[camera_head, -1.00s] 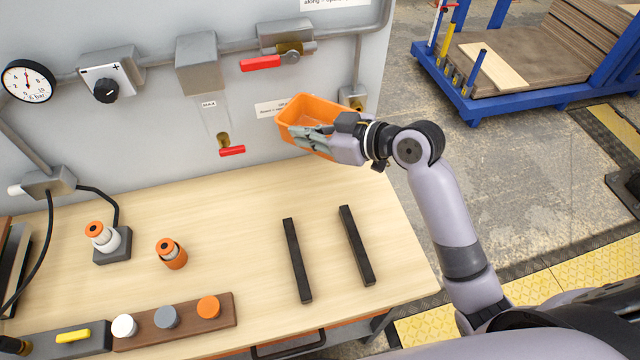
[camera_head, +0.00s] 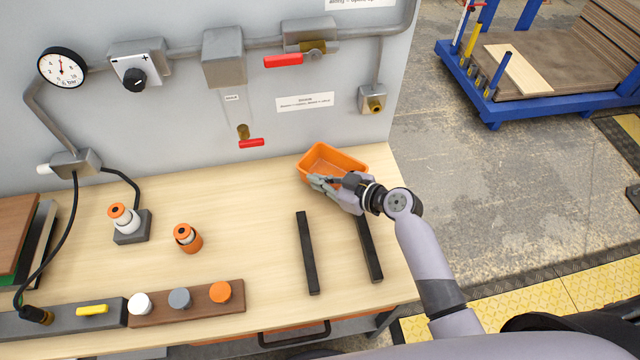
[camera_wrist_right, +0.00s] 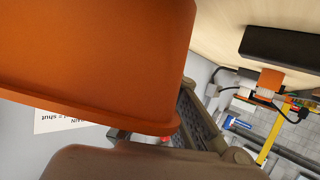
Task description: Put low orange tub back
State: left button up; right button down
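The low orange tub (camera_head: 335,158) is at the back right of the wooden workbench, near the grey panel, with its open side up. It fills the upper left of the right wrist view (camera_wrist_right: 90,50). My right gripper (camera_head: 322,182) is at the tub's front left, with its fingers against the tub's near wall. In the right wrist view the tub's rim lies between the gripper's fingers (camera_wrist_right: 165,140), so the gripper appears shut on it. Whether the tub's base touches the bench is hard to tell. My left gripper is not in view.
Two dark bars (camera_head: 307,252) (camera_head: 369,250) lie on the bench in front of the tub. A red-handled valve (camera_head: 250,142) hangs from the panel to the left. An orange-capped fitting (camera_head: 187,238) and a plug board (camera_head: 186,303) are further left.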

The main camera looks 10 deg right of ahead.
notch_tip(320, 180, down, 2)
jog(key=shift+f, duration=0.1)
jog(key=shift+f+b, duration=0.15)
jog(key=shift+b, duration=0.15)
jog(key=c, duration=2.2)
grip_release()
jog(key=shift+c, duration=0.2)
jog(key=o, duration=0.4)
jog(key=shift+o, duration=0.2)
